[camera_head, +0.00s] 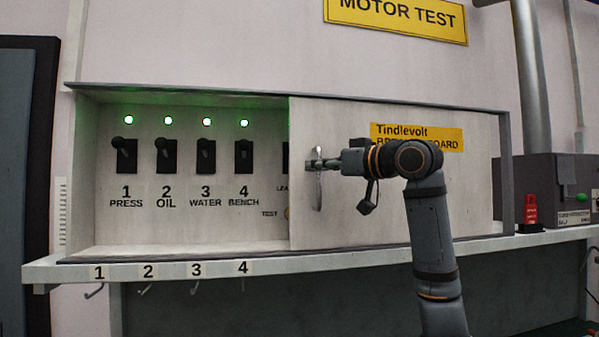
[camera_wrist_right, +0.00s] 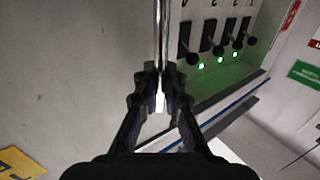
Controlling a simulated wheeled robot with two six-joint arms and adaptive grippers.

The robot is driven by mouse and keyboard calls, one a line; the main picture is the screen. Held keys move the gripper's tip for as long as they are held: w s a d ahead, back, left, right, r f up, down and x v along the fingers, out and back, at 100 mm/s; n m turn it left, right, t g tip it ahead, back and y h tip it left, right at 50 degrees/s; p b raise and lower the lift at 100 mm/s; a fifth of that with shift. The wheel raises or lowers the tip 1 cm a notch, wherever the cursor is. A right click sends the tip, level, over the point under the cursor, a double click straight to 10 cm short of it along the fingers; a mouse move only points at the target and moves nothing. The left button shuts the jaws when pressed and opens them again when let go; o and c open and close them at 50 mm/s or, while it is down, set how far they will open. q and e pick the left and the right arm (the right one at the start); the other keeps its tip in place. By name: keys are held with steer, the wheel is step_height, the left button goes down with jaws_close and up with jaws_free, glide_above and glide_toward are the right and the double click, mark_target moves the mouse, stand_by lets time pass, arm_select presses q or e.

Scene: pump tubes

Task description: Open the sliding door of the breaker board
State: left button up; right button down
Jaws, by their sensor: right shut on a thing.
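The breaker board's sliding door (camera_head: 350,215) is a pale panel covering the right part of the board. The left part is open, showing several black breaker switches (camera_head: 205,155) with green lamps above them. The door's vertical metal handle (camera_head: 319,190) is near its left edge. My right gripper (camera_head: 316,164) is shut on the handle. In the right wrist view the fingers (camera_wrist_right: 160,90) close around the bright handle bar (camera_wrist_right: 161,35), beside the door (camera_wrist_right: 75,80). A further switch and the TEST label are partly hidden by the door edge. My left gripper is not in view.
A shelf (camera_head: 180,268) with numbered tags and hooks runs below the board. A grey box (camera_head: 560,190) and a red object (camera_head: 531,210) stand at the right. A yellow MOTOR TEST sign (camera_head: 397,17) hangs above.

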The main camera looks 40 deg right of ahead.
steer(key=s+d, duration=0.1)
steer(key=d, duration=0.1)
steer(key=s+d, duration=0.1)
steer(key=d, duration=0.1)
steer(key=shift+s+d+b, duration=0.1)
steer(key=shift+s+b, duration=0.2)
steer(key=shift+s, duration=0.05)
steer(key=c, duration=1.5)
jaws_free()
steer(key=shift+o, duration=0.2)
steer(key=shift+r, duration=0.15)
